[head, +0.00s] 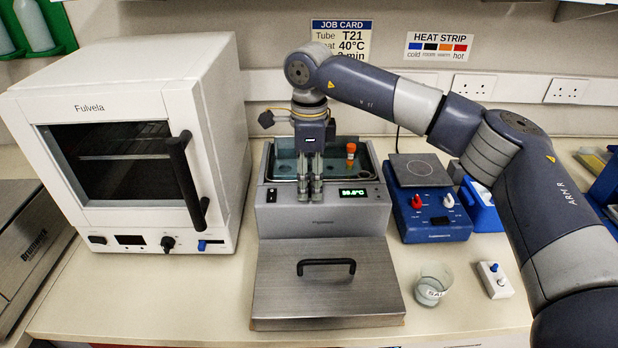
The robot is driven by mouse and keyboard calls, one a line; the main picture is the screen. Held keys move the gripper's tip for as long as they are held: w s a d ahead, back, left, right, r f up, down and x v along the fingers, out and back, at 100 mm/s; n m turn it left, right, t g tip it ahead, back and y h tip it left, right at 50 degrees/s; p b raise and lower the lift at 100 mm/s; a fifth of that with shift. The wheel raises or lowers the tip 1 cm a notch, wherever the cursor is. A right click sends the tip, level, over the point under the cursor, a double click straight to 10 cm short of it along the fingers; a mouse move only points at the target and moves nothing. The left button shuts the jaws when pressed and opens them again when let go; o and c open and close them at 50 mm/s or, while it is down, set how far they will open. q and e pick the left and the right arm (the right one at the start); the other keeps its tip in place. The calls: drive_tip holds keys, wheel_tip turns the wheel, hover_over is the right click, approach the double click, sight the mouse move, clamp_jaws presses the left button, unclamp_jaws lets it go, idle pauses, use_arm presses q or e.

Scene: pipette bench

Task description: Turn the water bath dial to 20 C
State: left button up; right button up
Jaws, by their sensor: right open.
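The water bath (320,220) is a grey box in the middle of the head view, with an open water-filled basin on top. Its front panel has a black switch (271,195) at left and a green lit display (353,193) at right; the digits are too small to read surely. My right gripper (310,198) points down in front of the basin and panel, open, with its fingertips near the panel between switch and display. The dial is not visible; the fingers cover that part of the panel. I cannot tell whether they touch it. My left gripper is not in view.
An orange-capped tube (350,155) stands in the basin. A steel lid (328,283) with a black handle lies in front of the bath. A white oven (130,140) stands left; a blue hotplate (430,205), a beaker (433,285) and a small white switch box (495,280) are right.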

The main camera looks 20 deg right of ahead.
sight(309, 184)
drive_tip(key=shift+r, duration=0.25)
wheel_tip(309, 184, up, 12)
drive_tip(key=shift+f, duration=0.2)
idle(0.4)
